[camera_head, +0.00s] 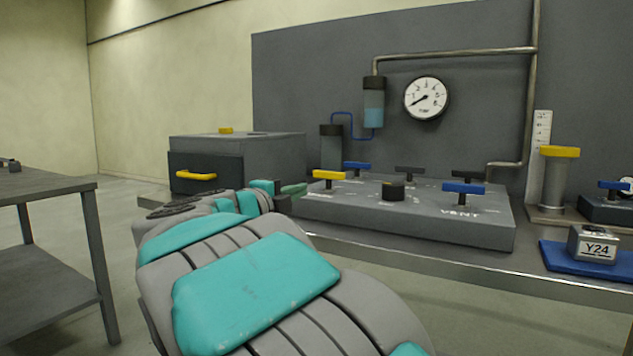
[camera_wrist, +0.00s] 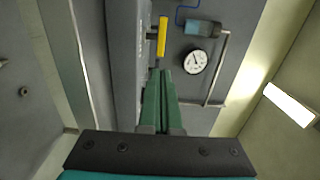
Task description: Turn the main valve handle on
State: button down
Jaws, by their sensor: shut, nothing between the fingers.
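A grey valve plate (camera_head: 420,221) on the bench carries several T-shaped handles. A yellow handle (camera_head: 328,174) stands at its left end. A blue handle (camera_head: 463,188) stands at the front right above the word VENT. I cannot read which handle is marked main. My gripper (camera_head: 296,189) is at the plate's left end, just left of the yellow handle. In the wrist view its green fingers (camera_wrist: 160,73) are together and empty. The yellow handle (camera_wrist: 162,37) shows beyond the fingertips there, apart from them.
More handles, blue (camera_head: 357,166) and dark (camera_head: 409,170), and a black knob (camera_head: 393,191) share the plate. A pressure gauge (camera_head: 426,97) hangs behind.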

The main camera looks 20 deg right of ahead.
jog(key=p, duration=0.2)
send_near(340, 179)
jog(key=w+d, duration=0.1)
jog(key=w, duration=0.1)
jog(key=w+d, duration=0.2)
jog(key=shift+w+d+r, duration=0.1)
jog(key=shift+x, duration=0.95)
jog(key=shift+b, duration=0.6)
jog(key=shift+d+n+t+y+b, duration=0.15)
jog(key=shift+n+t+y+b, duration=0.35)
jog(key=shift+t, duration=0.1)
jog(key=shift+d+n+t+y+b, duration=0.2)
jog(key=shift+n+t+y+b, duration=0.2)
jog(key=shift+n+t+y, duration=0.15)
jog(key=shift+d+n+t+y+b, duration=0.2)
jog(key=shift+n+t+y+b, duration=0.2)
jog(key=shift+y, duration=0.25)
jog(key=shift+d, duration=0.6)
